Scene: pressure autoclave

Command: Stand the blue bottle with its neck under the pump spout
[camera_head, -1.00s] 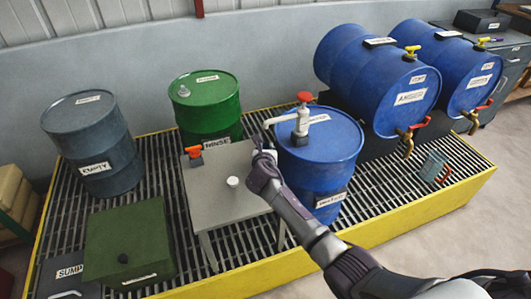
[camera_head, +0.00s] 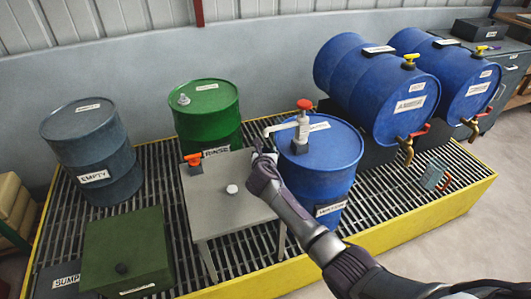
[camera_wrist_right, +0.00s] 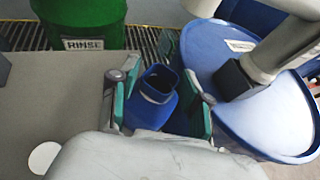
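The blue bottle (camera_wrist_right: 150,108) is upright with its neck open in the right wrist view, between the teal-padded fingers of my right gripper (camera_wrist_right: 158,108). Whether both pads press on it is unclear. In the head view my right gripper (camera_head: 262,156) is at the right edge of the grey stand, beside the blue water drum (camera_head: 335,170), and hides the bottle. The pump (camera_head: 302,130) with a red top stands on that drum. Its spout (camera_head: 270,130) points left, just above and behind my gripper. The neck's exact offset from the spout is not visible. My left gripper is out of view.
The grey stand (camera_head: 215,205) carries a white cap (camera_head: 232,189). A red-orange fitting (camera_head: 193,159) shows at its back left. The green rinse drum (camera_head: 208,115) is behind, the grey empty drum (camera_head: 95,155) left, and blue drums (camera_head: 365,80) lie right. A green box (camera_head: 125,250) is front left.

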